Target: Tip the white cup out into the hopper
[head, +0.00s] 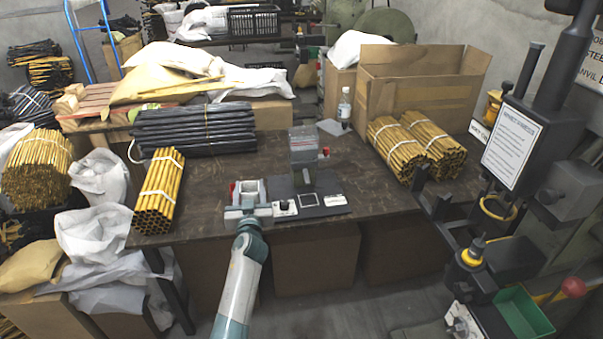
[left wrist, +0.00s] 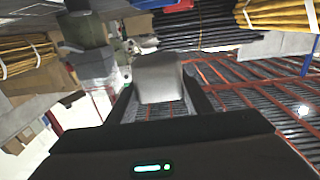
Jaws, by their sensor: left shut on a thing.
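The white cup (head: 250,187), pale grey-white, is between the fingers of my left gripper (head: 249,208), at the front of the dark table. It looks roughly upright in the head view. In the left wrist view the cup (left wrist: 157,78) sits between the two dark fingers, its smooth side towards the camera. My left gripper is shut on it. I cannot see what is in it. A small grey machine (head: 304,158) stands right of and behind the cup on a black base; its box-shaped grey top (head: 303,133) appears to be the hopper. My right gripper is not in view.
A bundle of yellow rods (head: 160,190) lies left of the cup, and black rods (head: 193,130) lie behind. More yellow rod bundles (head: 397,148), a clear bottle (head: 345,104) and a cardboard box (head: 420,85) are to the right. The tabletop (head: 225,175) around the cup is mostly bare.

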